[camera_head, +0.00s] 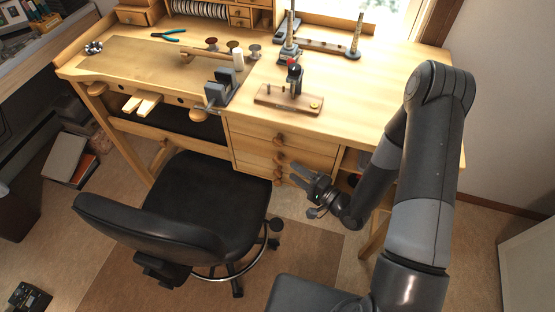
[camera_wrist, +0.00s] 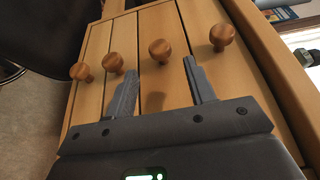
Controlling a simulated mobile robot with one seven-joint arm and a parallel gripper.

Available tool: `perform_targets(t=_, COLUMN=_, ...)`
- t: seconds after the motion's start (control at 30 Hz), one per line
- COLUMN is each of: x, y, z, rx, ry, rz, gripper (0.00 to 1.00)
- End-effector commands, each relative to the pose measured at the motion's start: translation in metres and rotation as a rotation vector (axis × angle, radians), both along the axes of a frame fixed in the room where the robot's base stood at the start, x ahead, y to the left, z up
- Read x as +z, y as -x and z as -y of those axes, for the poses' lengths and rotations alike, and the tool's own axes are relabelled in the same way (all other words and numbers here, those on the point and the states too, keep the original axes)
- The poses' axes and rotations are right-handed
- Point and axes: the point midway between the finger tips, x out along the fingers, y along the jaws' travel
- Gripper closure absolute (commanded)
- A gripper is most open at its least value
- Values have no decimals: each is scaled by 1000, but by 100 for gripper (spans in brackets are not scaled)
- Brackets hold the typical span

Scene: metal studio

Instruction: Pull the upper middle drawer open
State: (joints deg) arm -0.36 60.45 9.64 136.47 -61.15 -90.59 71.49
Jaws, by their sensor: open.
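The drawer stack (camera_head: 255,140) is pale wood with round brown knobs, under the workbench. In the wrist view the drawer fronts run side by side, with the bench top side to the right. The upper middle drawer (camera_wrist: 169,85) looks closed; its knob (camera_wrist: 160,50) is second from the right. My gripper (camera_wrist: 160,66) is open, one finger on each side of that knob in the picture. The knob appears just beyond the fingertips, and I cannot tell whether they touch. In the head view my gripper (camera_head: 292,173) is in front of the stack, partly covering the lower fronts.
A top drawer knob (camera_wrist: 222,37) is to the right of the fingers and a lower knob (camera_wrist: 113,63) to the left. A black chair (camera_head: 210,185) stands left of my gripper. The workbench (camera_head: 370,85) carries tools. Open shelving is right of the drawers, partly behind my arm.

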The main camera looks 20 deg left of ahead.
Motion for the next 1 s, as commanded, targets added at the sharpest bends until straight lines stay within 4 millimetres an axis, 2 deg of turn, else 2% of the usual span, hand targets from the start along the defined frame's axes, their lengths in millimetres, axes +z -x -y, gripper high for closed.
perform_targets(t=0.2, x=0, y=-15, z=-40, rx=6, ry=0, rz=2, gripper=50)
perform_targets(t=0.4, x=0, y=-26, z=-66, rx=4, ry=0, rz=1, gripper=50)
perform_targets(t=0.6, x=0, y=-31, z=-76, rx=2, ry=1, rz=1, gripper=50)
perform_targets(t=0.83, x=0, y=-31, z=-76, rx=2, ry=1, rz=0, gripper=50)
perform_targets(t=1.0, x=0, y=-31, z=-76, rx=2, ry=1, rz=0, gripper=63)
